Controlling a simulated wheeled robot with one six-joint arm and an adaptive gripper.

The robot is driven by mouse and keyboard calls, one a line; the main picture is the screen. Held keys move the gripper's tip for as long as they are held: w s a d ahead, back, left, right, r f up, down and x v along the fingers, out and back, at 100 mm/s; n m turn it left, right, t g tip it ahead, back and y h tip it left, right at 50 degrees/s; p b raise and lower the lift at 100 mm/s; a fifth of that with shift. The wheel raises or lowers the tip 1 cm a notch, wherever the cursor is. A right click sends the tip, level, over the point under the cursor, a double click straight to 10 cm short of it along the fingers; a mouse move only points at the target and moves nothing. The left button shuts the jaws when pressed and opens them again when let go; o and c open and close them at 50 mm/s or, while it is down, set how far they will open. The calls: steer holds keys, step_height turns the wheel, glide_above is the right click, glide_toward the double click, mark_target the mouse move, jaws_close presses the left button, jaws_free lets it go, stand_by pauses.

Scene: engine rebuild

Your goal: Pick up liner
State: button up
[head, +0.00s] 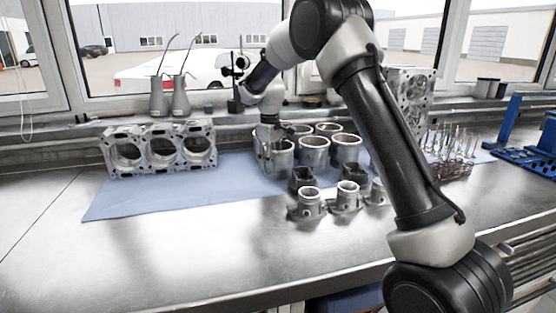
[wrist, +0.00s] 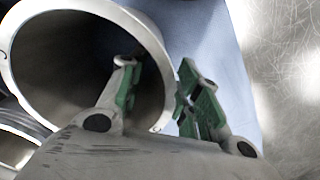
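Several grey metal liners stand in a cluster on the blue cloth. My gripper (head: 271,136) points down at the front-left liner (head: 279,158). In the wrist view this liner (wrist: 157,45) shows as a large open ring, its inside dark. My gripper (wrist: 160,85) has its green-padded fingers spread apart. One finger overlaps the liner's opening and the other is outside it, with the wall between them. I see space between the pads and the wall, so it does not look clamped. The lower rim is hidden behind the gripper body.
Other liners (head: 314,151) stand close on the right. Small flanged parts (head: 308,206) are in front. An engine block (head: 160,149) is on the left, and two oil cans (head: 180,97) stand behind. The steel bench (head: 190,250) is clear at front left.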

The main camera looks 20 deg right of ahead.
steer(key=shift+f, duration=0.7)
jaws_close()
steer(key=shift+r, duration=0.1)
